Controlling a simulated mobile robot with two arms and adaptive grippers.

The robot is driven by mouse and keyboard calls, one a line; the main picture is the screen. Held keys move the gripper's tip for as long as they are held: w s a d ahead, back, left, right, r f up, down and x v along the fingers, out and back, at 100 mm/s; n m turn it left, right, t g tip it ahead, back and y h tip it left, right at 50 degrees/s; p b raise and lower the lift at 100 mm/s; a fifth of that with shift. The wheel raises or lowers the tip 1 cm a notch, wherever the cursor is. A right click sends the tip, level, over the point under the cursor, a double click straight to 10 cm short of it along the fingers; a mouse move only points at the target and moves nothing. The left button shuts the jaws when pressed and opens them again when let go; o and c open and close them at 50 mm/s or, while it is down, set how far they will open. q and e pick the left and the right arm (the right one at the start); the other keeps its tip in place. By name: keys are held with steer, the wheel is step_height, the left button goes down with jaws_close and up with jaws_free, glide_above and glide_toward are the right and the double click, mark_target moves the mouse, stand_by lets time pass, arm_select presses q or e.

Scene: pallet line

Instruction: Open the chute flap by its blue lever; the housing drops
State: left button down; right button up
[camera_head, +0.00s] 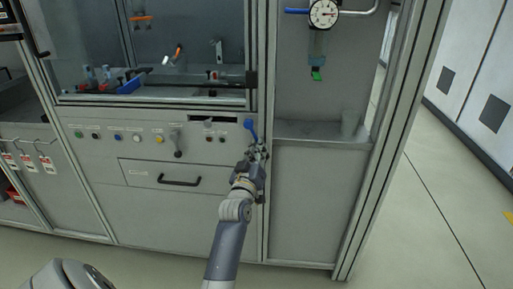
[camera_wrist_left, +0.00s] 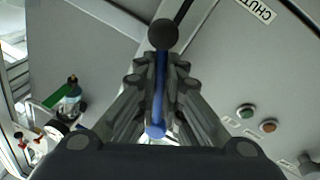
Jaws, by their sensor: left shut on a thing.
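The blue lever (camera_head: 250,127) stands out at the right end of the cabinet's control panel. In the left wrist view the lever (camera_wrist_left: 160,85) runs between the fingers, with a round black end (camera_wrist_left: 163,34) beyond them. My left gripper (camera_head: 257,153) is shut on the lever; in the left wrist view its fingers (camera_wrist_left: 155,95) lie on both sides of it. A label reading CHUTE (camera_wrist_left: 258,8) shows on the panel. I cannot make out the flap or the housing for certain. My right gripper is not in view.
The panel has several buttons (camera_head: 136,138) and a black switch handle (camera_head: 177,143). A drawer handle (camera_head: 179,181) sticks out below. A gauge (camera_head: 323,13) and a hanging green-ended part (camera_head: 317,72) are in the bay at right. The floor (camera_head: 440,230) at right is clear.

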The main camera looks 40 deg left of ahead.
arm_select(q)
steer(key=shift+r, duration=0.1)
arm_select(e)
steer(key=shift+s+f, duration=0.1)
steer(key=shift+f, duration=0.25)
arm_select(q)
steer(key=shift+n, duration=0.3)
steer(key=c, duration=1.7)
jaws_free()
steer(key=shift+w+d, duration=0.1)
steer(key=v, duration=1.2)
